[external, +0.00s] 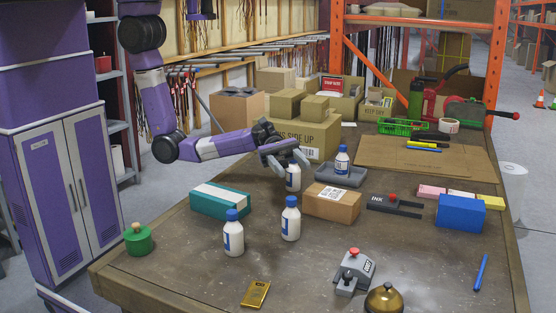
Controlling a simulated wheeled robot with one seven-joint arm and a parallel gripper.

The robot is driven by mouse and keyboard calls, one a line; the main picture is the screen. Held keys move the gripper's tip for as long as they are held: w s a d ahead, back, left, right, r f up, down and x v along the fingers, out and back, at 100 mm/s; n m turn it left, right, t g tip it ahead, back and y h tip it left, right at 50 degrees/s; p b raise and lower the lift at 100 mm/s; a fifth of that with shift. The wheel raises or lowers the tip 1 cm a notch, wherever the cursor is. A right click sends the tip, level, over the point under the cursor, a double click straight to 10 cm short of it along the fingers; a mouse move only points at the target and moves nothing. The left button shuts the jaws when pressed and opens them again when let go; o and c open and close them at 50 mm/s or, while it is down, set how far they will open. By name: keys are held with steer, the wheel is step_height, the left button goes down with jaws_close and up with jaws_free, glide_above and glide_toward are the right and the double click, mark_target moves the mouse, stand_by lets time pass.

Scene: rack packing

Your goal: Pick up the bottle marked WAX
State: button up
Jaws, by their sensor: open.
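Two blue-capped ones stand upright at the front, a left bottle (234,238) and a middle bottle (291,222).
Cardboard boxes (304,135) are stacked behind. An ink pad (394,206), a blue box (461,213), a stamp device (354,272) and a brass bell (384,299) lie right. The front middle of the table is mostly clear.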

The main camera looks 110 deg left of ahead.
steer(key=n+b, duration=0.1)
glide_toward(293, 205)
steer(key=shift+g+h, duration=0.3)
steer(key=x, duration=0.4)
steer(key=shift+w+a+f, duration=0.1)
steer(key=shift+w+a, duration=0.05)
steer(key=shift+w, duration=0.05)
steer(key=shift+x, duration=3.75)
jaws_close()
